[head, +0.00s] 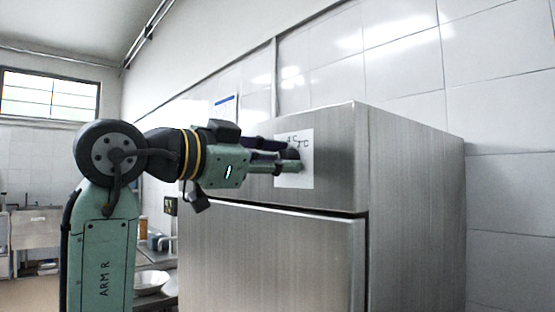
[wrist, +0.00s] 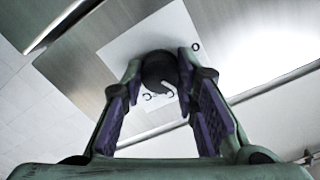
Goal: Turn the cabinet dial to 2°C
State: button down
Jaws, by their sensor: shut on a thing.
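The steel cabinet (head: 410,170) stands right of centre in the head view. A white label plate (head: 299,181) is on its upper front panel, with "4°C" and "2°C" partly readable near the top. The dark round dial (wrist: 158,66) is on this plate in the wrist view, with a pale pointer mark on it. My gripper (head: 290,157) reaches the plate from the left. Its two purple-padded fingers are closed on either side of the dial. The fingers hide much of the dial and the other markings, so the exact setting cannot be told.
The cabinet door (head: 270,255) below the panel is shut. A white tiled wall (head: 500,100) runs behind the cabinet. A counter with a metal bowl (head: 151,282) stands at lower left, behind my arm. A sink (head: 35,230) is farther left.

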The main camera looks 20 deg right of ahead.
jog(key=m, duration=1.3)
jog(key=shift+m, duration=0.4)
dwell(0.4)
jog(key=c, duration=1.2)
grip_release()
jog(key=shift+c, duration=0.2)
jog(key=v, duration=1.2)
